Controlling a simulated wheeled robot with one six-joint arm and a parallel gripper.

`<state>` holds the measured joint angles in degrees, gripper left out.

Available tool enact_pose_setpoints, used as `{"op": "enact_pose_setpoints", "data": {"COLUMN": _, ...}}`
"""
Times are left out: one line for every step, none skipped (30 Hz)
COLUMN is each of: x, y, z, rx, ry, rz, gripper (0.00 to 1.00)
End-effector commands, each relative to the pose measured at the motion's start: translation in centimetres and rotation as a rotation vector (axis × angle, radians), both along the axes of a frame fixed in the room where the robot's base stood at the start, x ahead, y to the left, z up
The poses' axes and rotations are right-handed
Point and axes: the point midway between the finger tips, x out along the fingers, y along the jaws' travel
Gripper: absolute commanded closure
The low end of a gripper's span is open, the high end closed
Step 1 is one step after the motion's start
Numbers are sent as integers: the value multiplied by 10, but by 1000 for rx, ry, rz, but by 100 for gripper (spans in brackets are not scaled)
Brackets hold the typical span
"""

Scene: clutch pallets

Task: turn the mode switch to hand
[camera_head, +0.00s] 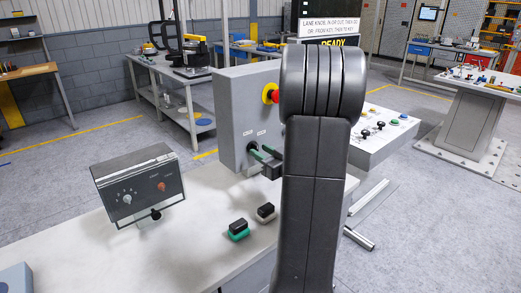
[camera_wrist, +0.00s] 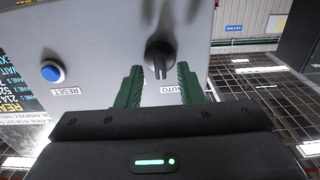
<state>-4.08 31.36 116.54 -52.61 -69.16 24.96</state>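The mode switch (camera_wrist: 160,56) is a black knob with a pointer bar on a pale grey panel (camera_wrist: 105,30) in the wrist view. An upside-down AUTO label (camera_wrist: 170,89) sits beside it; I see no readable HAND label. My gripper (camera_wrist: 160,82) has its two green fingers apart, with the knob between and just beyond the tips. I see no clear contact.
A blue RESET button (camera_wrist: 52,71) is on the same panel. A red stop button (camera_head: 270,93) is high on the control box. On the white table (camera_head: 180,245) stand a tilted dial box (camera_head: 139,185) and two small blocks (camera_head: 238,230). My arm hides the table's right part.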

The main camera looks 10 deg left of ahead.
Motion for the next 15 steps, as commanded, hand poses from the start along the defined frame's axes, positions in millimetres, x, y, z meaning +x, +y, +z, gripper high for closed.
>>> {"op": "enact_pose_setpoints", "data": {"x": 2, "y": 5, "z": 1, "rx": 0, "ry": 0, "rz": 3, "gripper": 66}}
{"op": "enact_pose_setpoints", "data": {"x": 4, "y": 6, "z": 0, "rx": 0, "ry": 0, "rz": 2, "gripper": 66}}
{"op": "enact_pose_setpoints", "data": {"x": 5, "y": 8, "z": 0, "rx": 0, "ry": 0, "rz": 1, "gripper": 66}}
{"op": "enact_pose_setpoints", "data": {"x": 6, "y": 8, "z": 0, "rx": 0, "ry": 0, "rz": 1, "gripper": 66}}
{"op": "enact_pose_setpoints", "data": {"x": 7, "y": 9, "z": 0, "rx": 0, "ry": 0, "rz": 1, "gripper": 66}}
{"op": "enact_pose_setpoints", "data": {"x": 7, "y": 10, "z": 0, "rx": 0, "ry": 0, "rz": 0, "gripper": 66}}
{"op": "enact_pose_setpoints", "data": {"x": 8, "y": 10, "z": 0, "rx": 0, "ry": 0, "rz": 0, "gripper": 66}}
{"op": "enact_pose_setpoints", "data": {"x": 8, "y": 10, "z": 0, "rx": 0, "ry": 0, "rz": 0, "gripper": 66}}
{"op": "enact_pose_setpoints", "data": {"x": 8, "y": 10, "z": 0, "rx": 0, "ry": 0, "rz": 0, "gripper": 66}}
{"op": "enact_pose_setpoints", "data": {"x": 8, "y": 10, "z": 0, "rx": 0, "ry": 0, "rz": 0, "gripper": 66}}
{"op": "enact_pose_setpoints", "data": {"x": 8, "y": 10, "z": 0, "rx": 0, "ry": 0, "rz": 0, "gripper": 66}}
{"op": "enact_pose_setpoints", "data": {"x": 8, "y": 10, "z": 0, "rx": 0, "ry": 0, "rz": 0, "gripper": 66}}
{"op": "enact_pose_setpoints", "data": {"x": 8, "y": 10, "z": 0, "rx": 0, "ry": 0, "rz": 0, "gripper": 66}}
{"op": "enact_pose_setpoints", "data": {"x": 8, "y": 10, "z": 0, "rx": 0, "ry": 0, "rz": 0, "gripper": 68}}
{"op": "enact_pose_setpoints", "data": {"x": 8, "y": 10, "z": 0, "rx": 0, "ry": 0, "rz": 0, "gripper": 76}}
